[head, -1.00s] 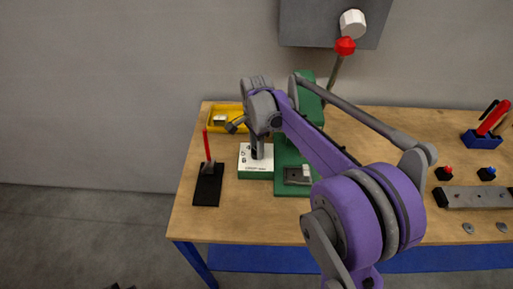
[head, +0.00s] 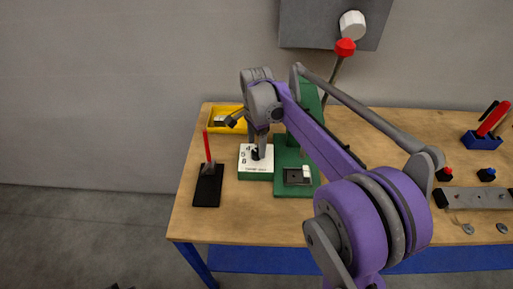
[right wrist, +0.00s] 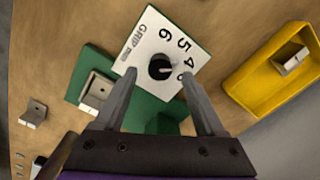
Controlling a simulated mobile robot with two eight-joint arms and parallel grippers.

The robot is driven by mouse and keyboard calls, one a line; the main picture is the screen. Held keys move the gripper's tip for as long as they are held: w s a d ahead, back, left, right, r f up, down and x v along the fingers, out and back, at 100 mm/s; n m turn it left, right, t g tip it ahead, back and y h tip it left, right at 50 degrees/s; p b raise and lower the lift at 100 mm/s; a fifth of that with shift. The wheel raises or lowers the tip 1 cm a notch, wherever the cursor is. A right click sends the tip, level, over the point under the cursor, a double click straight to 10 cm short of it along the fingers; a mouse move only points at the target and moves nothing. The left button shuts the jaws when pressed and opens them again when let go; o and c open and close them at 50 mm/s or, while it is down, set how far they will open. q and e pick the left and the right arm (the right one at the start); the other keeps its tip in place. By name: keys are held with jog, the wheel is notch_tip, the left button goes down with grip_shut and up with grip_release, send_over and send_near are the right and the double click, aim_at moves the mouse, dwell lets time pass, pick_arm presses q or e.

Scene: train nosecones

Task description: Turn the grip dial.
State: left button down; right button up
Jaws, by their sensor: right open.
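The grip dial is a black round knob (right wrist: 161,67) with a pale pointer mark, on a white plate (right wrist: 150,38) printed with numbers and the word GRIP. In the head view the knob (head: 256,153) sits on the white-topped green box (head: 255,174) at the table's left side. My right gripper (right wrist: 159,74) is open, with one finger on each side of the knob in the right wrist view. I see a gap between each finger and the knob. In the head view my right gripper (head: 260,146) is over the plate, partly hiding it. My left gripper is not in view.
A green machine base (head: 283,188) with a small grey fixture (head: 294,177) stands right beside the box. A yellow tray (head: 236,126) is behind. A black stand with a red rod (head: 207,184) is to the left. Bare table lies in front.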

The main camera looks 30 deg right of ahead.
aim_at(256, 151)
notch_tip(256, 151, up, 8)
dwell(0.6)
jog(key=s+a+f+n+t, duration=0.2)
jog(key=s+a+f+n, duration=0.1)
jog(key=s+n, duration=0.3)
jog(key=s+a+f+n+t, duration=0.1)
jog(key=s+a+f+n, duration=0.3)
jog(key=s+f+n, duration=0.1)
jog(key=s+a+f+n+t, duration=0.2)
jog(key=s+a+f+n, duration=0.1)
jog(key=s+f+n, duration=0.2)
jog(key=shift+s+a+f+n+t, duration=0.15)
jog(key=shift+s+n, duration=0.35)
jog(key=shift+s, duration=0.7)
jog(key=shift+s+a+r+n+t, duration=0.15)
jog(key=shift+s+n, duration=0.35)
jog(key=shift+s, duration=0.65)
